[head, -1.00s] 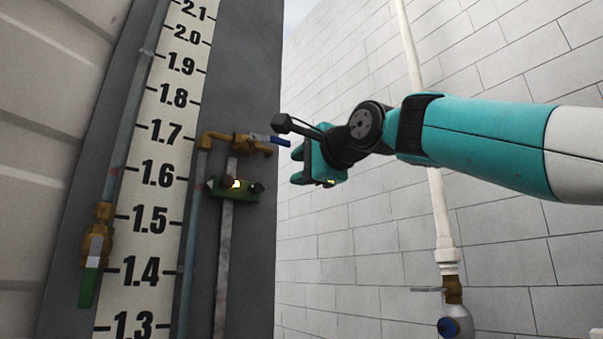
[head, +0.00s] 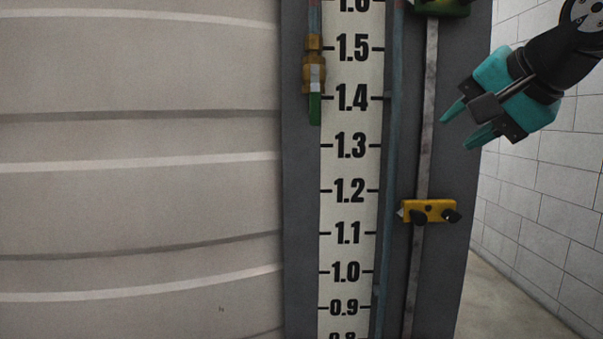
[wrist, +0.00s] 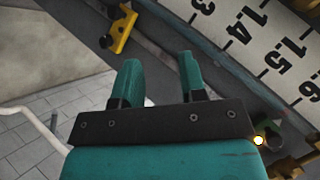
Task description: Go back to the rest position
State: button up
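My gripper (head: 462,125) is teal and black and hangs in the upper right of the head view, its two fingers pointing left and down. The fingers are apart with nothing between them. In the wrist view the gripper (wrist: 160,75) also shows its two teal fingers spread and empty. It appears in front of the right edge of the dark gauge panel (head: 468,150); I cannot tell the exact gap.
A white scale (head: 342,230) with black numbers runs down the panel. A yellow clamp (head: 430,206) and a green clamp (head: 440,8) sit on the thin rail (head: 426,110). A brass valve with green handle (head: 315,75) is at left. A block wall (head: 540,185) stands right.

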jog(key=s+a+f+n+g, duration=0.4)
jog(key=s+f+n, duration=0.3)
jog(key=s+f, duration=0.3)
jog(key=s+a+f+n+g, duration=0.4)
jog(key=s+f, duration=0.6)
jog(key=f, duration=0.5)
jog(key=n+g, duration=0.2)
jog(key=n, duration=0.1)
jog(key=shift+s+f+n+g+y, duration=0.25)
jog(key=shift+s+n+g+y, duration=0.05)
